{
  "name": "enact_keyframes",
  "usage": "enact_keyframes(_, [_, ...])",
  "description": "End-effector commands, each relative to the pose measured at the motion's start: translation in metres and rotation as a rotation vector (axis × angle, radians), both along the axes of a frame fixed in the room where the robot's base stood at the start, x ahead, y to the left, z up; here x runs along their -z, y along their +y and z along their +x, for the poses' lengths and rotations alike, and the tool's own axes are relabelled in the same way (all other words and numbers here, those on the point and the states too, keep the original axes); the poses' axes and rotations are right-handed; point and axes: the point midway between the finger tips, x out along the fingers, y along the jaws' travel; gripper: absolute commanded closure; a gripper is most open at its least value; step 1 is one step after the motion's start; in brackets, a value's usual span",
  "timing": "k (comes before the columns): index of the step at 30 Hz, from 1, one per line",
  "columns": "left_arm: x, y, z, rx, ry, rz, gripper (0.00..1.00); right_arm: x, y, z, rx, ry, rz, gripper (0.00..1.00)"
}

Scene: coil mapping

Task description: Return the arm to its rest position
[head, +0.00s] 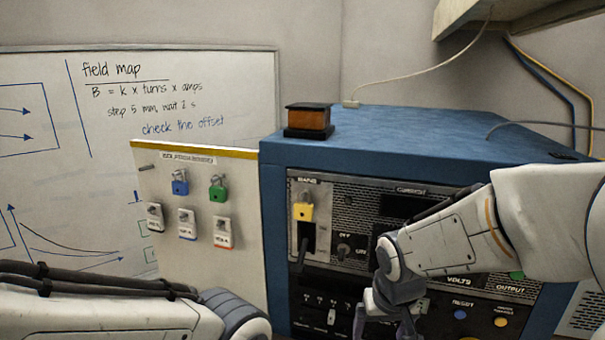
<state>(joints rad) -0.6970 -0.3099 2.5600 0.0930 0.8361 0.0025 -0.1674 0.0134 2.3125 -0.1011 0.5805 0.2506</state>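My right arm comes in from the right across the front of the blue power supply cabinet (430,135). My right gripper (384,326) points down in front of the cabinet's lower panel. Its two fingers stand apart with nothing seen between them, and their tips are cut off or close to the bottom edge. My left arm lies along the bottom left, and its gripper is out of view below the frame. A yellow padlock (303,211) hangs on the cabinet's panel at the upper left, above a black lever (303,249).
A white board (150,172) left of the cabinet holds a blue padlock (180,186), a green padlock (217,192) and several tags. An orange and black block (308,121) sits on the cabinet. A shelf (490,15) juts out at top right, with cables hanging below. A whiteboard (200,70) is behind.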

Motion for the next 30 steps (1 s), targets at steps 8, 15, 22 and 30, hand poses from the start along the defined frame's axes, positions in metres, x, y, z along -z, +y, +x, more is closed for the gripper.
enact_keyframes(8, [0.0,0.0,0.0,0.0,0.0,0.0,1.0,0.04,-0.034,-0.037,-0.003,0.014,0.014,0.11])
enact_keyframes(15, [0.004,0.0,0.0,0.0,0.0,0.0,1.0,0.049,-0.025,-0.056,-0.063,0.022,0.018,0.11])
enact_keyframes(22, [0.01,0.0,0.0,0.0,0.0,0.0,1.0,0.043,0.011,-0.076,-0.186,0.058,0.025,0.11])
enact_keyframes(30, [0.021,0.0,0.0,0.001,0.0,0.0,1.0,0.033,0.062,-0.123,-0.408,0.126,0.031,0.11])
